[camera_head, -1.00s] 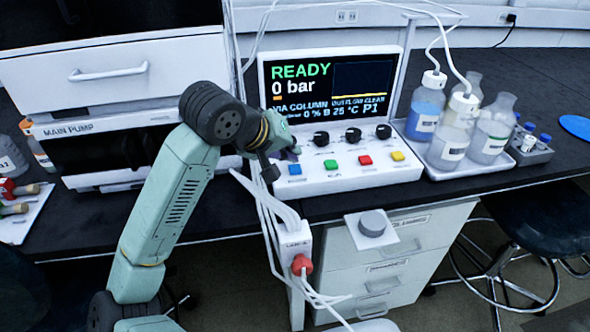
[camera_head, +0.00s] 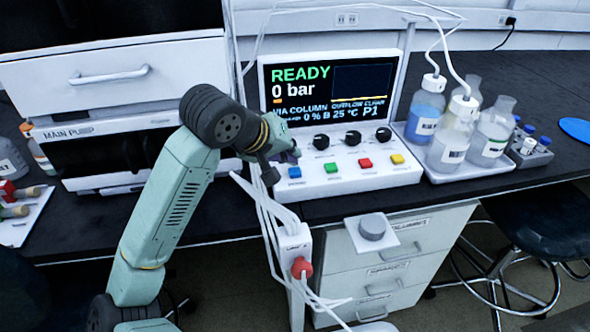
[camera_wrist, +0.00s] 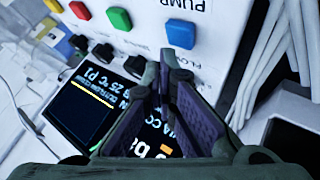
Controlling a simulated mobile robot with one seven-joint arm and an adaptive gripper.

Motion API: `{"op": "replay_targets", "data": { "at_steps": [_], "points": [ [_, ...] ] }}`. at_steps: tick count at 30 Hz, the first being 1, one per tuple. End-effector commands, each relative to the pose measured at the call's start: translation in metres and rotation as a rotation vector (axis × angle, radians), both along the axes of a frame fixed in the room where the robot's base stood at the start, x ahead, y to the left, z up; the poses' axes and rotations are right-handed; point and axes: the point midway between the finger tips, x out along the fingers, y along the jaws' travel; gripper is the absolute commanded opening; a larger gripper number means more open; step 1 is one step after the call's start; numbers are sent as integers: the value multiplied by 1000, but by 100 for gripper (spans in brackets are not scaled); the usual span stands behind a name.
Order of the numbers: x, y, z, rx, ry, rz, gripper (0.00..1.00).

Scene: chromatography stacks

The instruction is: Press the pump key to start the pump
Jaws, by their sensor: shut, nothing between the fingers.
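The pump key is a blue square button (camera_head: 294,171) at the left end of the key row on the white control box (camera_head: 350,180). In the wrist view the blue key (camera_wrist: 181,34) sits beside the printed word PUMP. My gripper (camera_head: 289,155) is shut and empty, with its tips just behind the blue key in the head view. In the wrist view the fingertips (camera_wrist: 164,62) come together just below the blue key; I cannot tell if they touch the panel. The screen (camera_head: 325,88) reads READY and 0 bar.
Green (camera_head: 334,166), red (camera_head: 365,162) and yellow (camera_head: 397,158) keys sit to the right of blue. Black knobs (camera_head: 353,138) stand behind them. White cables (camera_head: 262,195) hang at the box's left side. Bottles stand on a tray (camera_head: 455,168) at right.

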Motion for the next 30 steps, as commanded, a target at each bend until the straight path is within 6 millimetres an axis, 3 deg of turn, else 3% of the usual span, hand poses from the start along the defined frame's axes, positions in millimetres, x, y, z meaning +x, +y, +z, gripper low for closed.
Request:
{"op": "replay_targets", "data": {
  "at_steps": [30],
  "points": [
    [0, 0, -8, 0, 0, 0, 0]
  ]
}}
